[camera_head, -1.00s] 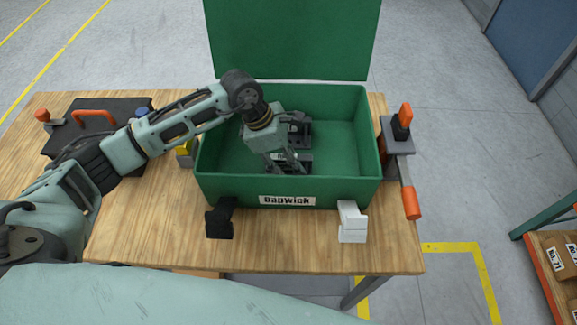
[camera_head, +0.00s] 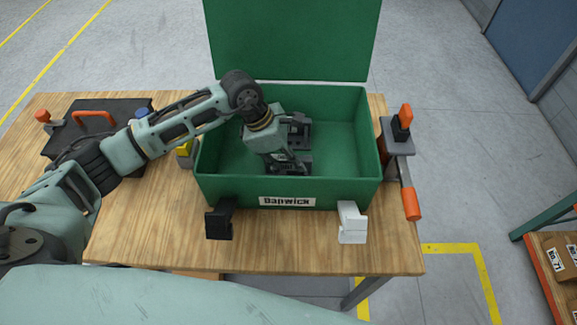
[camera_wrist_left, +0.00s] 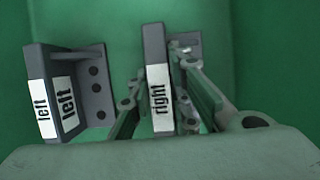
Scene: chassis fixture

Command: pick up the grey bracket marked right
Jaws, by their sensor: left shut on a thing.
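The grey bracket marked right (camera_wrist_left: 158,85) stands upright between the fingers of my left gripper (camera_wrist_left: 165,105) in the left wrist view, its white label facing the camera. My left gripper is shut on it. In the head view my left gripper (camera_head: 288,166) reaches down into the green box (camera_head: 345,187), and the bracket is largely hidden by it. The grey bracket marked left (camera_wrist_left: 67,92) stands apart, to the left in the wrist view. In the head view it is behind the gripper (camera_head: 300,127). My right gripper is not in view.
The box's open lid (camera_head: 290,40) rises at the back. A black block (camera_head: 220,218) and a white block (camera_head: 352,222) stand at its front. An orange-handled clamp (camera_head: 399,140) is at its right, a dark plate (camera_head: 75,125) at the left. The box's right half is empty.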

